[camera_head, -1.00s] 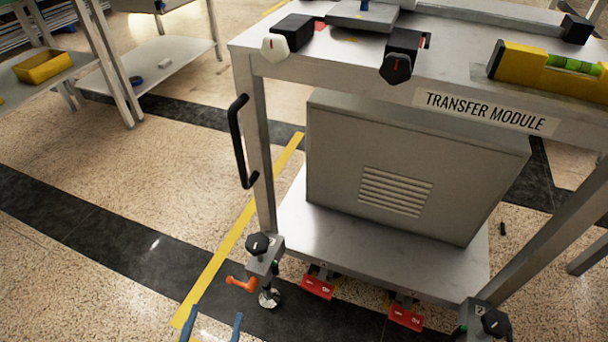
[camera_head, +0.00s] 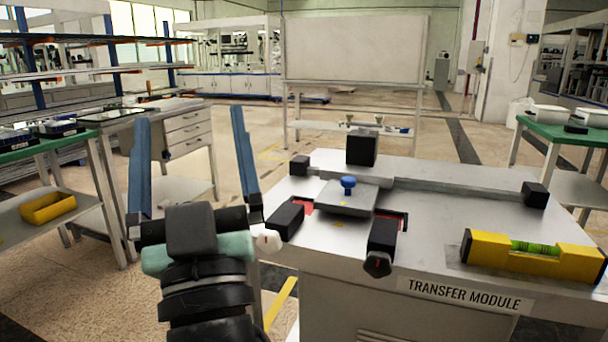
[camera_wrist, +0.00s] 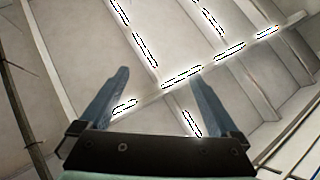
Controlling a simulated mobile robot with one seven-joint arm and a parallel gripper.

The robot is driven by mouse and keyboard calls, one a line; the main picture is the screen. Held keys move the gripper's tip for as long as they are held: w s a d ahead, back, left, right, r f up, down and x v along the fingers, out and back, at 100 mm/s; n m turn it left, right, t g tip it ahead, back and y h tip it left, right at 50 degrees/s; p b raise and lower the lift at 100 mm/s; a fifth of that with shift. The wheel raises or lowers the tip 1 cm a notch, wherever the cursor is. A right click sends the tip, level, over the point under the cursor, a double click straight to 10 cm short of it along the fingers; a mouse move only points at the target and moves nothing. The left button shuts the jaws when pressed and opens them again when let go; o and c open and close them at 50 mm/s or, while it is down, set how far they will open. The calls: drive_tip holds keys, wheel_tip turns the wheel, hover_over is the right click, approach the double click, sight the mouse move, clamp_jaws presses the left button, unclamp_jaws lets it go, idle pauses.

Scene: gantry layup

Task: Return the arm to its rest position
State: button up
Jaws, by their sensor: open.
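My gripper (camera_head: 190,165) is raised at the left of the head view, with its two blue fingers pointing up and spread apart. Nothing is between them. It stands in front of the left edge of the transfer module (camera_head: 430,262) and touches nothing that I can make out. In the wrist view my gripper (camera_wrist: 158,88) is also open and empty, facing the ceiling with its bright lamps (camera_wrist: 182,77).
On the module are a plate with a blue knob (camera_head: 348,196), black clamps (camera_head: 382,245) and a yellow spirit level (camera_head: 530,255). A shelf with a yellow bin (camera_head: 48,207) is at left. A green-topped table (camera_head: 565,132) is at right. A blank board (camera_head: 355,50) stands behind.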

drive_tip(key=s+d+r+m+t+h+p, duration=0.2)
drive_tip(key=s+d+r+m+h, duration=0.2)
drive_tip(key=s+d+r+h, duration=0.7)
wheel_tip(320, 180, up, 39)
drive_tip(key=w+y+p, duration=0.2)
drive_tip(key=p, duration=3.5)
drive_tip(key=shift+a+r+m+y+p, duration=0.15)
drive_tip(key=shift+a+m+y+p, duration=0.15)
drive_tip(key=shift+m+y+p, duration=0.1)
